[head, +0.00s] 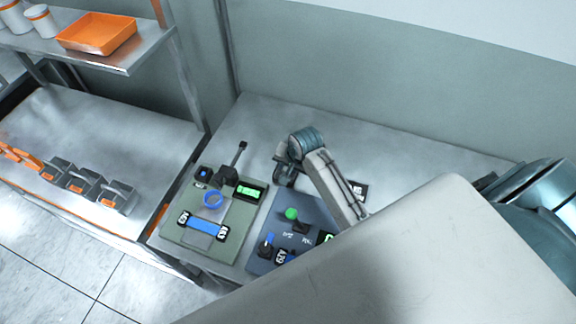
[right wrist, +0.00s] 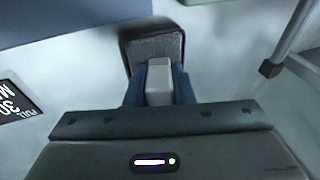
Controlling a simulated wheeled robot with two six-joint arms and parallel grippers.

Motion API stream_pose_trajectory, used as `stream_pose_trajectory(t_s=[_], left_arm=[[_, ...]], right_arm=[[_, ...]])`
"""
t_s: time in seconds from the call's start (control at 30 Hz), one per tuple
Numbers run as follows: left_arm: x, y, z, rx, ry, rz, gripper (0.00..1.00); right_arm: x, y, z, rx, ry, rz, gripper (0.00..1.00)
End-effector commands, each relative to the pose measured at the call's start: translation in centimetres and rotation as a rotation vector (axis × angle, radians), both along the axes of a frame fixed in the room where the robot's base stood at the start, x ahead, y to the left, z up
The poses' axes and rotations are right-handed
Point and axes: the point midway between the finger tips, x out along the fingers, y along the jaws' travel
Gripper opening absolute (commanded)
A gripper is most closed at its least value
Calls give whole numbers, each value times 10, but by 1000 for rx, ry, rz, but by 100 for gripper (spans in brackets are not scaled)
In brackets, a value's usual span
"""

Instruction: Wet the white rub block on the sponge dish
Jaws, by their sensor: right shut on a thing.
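The white rub block (right wrist: 159,82) is held upright between the two blue fingers of my right gripper (right wrist: 159,92) in the right wrist view. The sponge dish (right wrist: 181,42), a dark square tray with a grey sponge surface (right wrist: 152,48), lies right at the block's far end. I cannot tell whether the block touches the sponge. In the head view my right gripper (head: 284,174) is low over the table, and the block and most of the dish are hidden or too small to make out there. My left gripper is not in view.
A dark blue board (head: 315,214) with a green knob (head: 291,213) lies in front. A black label (head: 358,190) lies right. The table's back is clear.

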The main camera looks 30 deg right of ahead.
Motion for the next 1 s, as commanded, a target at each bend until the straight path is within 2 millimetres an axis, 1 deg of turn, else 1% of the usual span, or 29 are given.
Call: stream_pose_trajectory(t_s=[0.23, 0.33, 1.0], left_arm=[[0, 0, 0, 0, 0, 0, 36], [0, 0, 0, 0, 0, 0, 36], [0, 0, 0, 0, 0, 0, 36]], right_arm=[[-1, 0, -2, 1, 4, -1, 0], [-1, 0, 2, 1, 3, 1, 0], [0, 0, 57, 0, 0, 0, 0]])
